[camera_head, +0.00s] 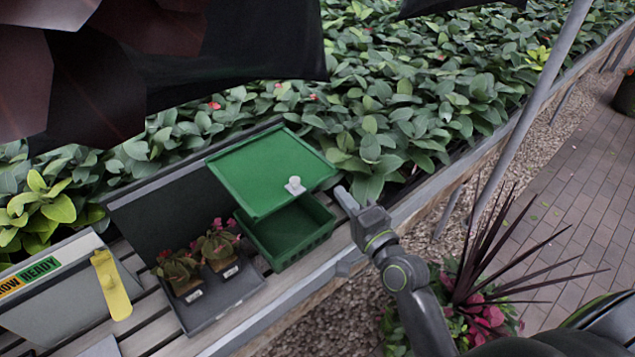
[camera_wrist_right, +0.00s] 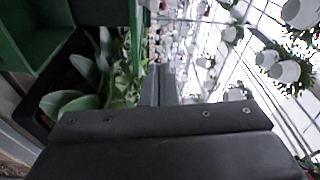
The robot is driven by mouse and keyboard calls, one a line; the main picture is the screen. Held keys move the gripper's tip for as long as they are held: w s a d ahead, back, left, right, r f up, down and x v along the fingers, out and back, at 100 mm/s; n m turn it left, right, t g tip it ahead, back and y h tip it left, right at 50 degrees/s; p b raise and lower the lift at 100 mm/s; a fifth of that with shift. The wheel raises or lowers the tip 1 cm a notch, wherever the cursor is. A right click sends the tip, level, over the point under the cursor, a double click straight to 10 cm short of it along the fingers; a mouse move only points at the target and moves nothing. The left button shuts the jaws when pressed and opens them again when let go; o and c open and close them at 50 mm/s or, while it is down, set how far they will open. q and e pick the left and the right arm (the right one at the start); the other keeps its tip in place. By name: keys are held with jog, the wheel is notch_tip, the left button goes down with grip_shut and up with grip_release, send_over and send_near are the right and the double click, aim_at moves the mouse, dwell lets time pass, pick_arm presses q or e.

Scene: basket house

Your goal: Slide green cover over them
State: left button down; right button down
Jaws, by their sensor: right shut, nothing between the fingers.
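The flat green cover (camera_head: 250,172) with a white knob (camera_head: 294,186) sits tilted above and behind an open green bin (camera_head: 290,238). Two small potted plants with pink flowers, one at the left (camera_head: 180,272) and one at the right (camera_head: 217,248), stand on a dark grey tray (camera_head: 225,300) left of the bin. My right gripper (camera_head: 346,200) is shut and empty, just right of the cover and bin, apart from the knob. A green walled part, apparently the bin, shows in the right wrist view (camera_wrist_right: 30,35). My left gripper is not in view.
A dark upright panel (camera_head: 165,215) stands behind the plants. A grey box with a "READY" label (camera_head: 60,300) and yellow tag (camera_head: 112,285) is at the left. Leafy plants (camera_head: 420,110) fill the bed behind. A spiky plant (camera_head: 485,260) stands near my right arm.

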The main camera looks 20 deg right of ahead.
aim_at(311, 187)
jog(key=w+p, duration=0.1)
jog(key=w, duration=0.2)
jog(key=w+a, duration=0.1)
jog(key=w, duration=0.2)
jog(key=w+p, duration=0.1)
jog(key=w, duration=0.2)
jog(key=shift+w+a+r+p, duration=0.35)
jog(key=shift+a, duration=0.05)
jog(key=s+a, duration=0.1)
jog(key=a+f, duration=0.1)
jog(key=shift+s+a, duration=0.3)
jog(key=shift+s, duration=0.05)
jog(key=shift+s+a, duration=0.25)
jog(key=shift+a, duration=0.15)
jog(key=shift+a, duration=0.15)
